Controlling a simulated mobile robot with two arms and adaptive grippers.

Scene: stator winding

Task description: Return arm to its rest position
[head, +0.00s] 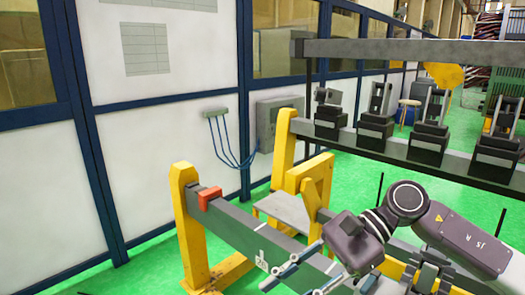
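My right arm (465,240) comes in from the lower right, bent at a grey wrist joint with a dark ring. Its gripper (292,289) points down and left at the bottom edge of the picture. Its two pale, slim fingers stand apart with nothing visible between them. In the picture the gripper overlaps the grey beam; I cannot tell if it touches. My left arm and gripper are not in view.
A grey beam (238,223) with a red block (210,198) rests on yellow posts (190,225). Behind, a dark rack (400,158) carries several black fixtures (376,118). A white panelled wall (160,180) stands at left. Green floor (160,265) is open before it.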

